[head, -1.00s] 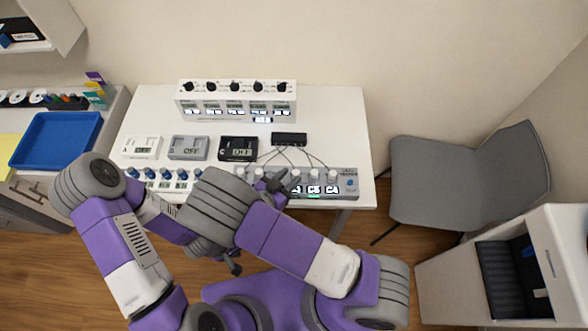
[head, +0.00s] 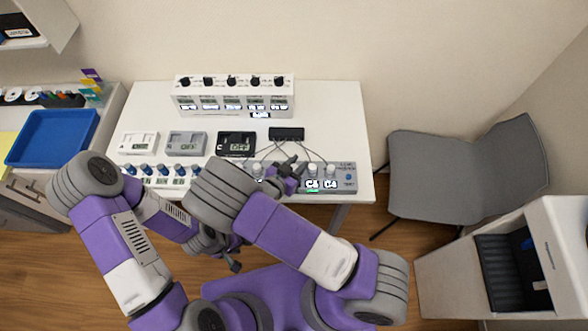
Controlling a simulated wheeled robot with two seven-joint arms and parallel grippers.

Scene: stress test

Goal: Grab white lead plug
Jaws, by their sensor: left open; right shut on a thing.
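A grey lead panel (head: 349,183) with lit displays lies along the table's front edge. White lead plugs (head: 312,171) stand in a row on it, with thin dark leads running back to a small black box (head: 287,134). My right gripper (head: 292,172) is over the middle of this row and shut on a white lead plug, which the fingers mostly hide. I cannot tell whether that plug is still seated in the panel. My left gripper (head: 233,264) is open and empty, low in front of the table.
Three small display boxes, one of them black (head: 236,144), stand left of the black box. A white unit with black knobs (head: 233,95) stands behind. My forearm hides part of the front row. A grey chair (head: 440,180) is at right; a blue tray (head: 52,138) at left.

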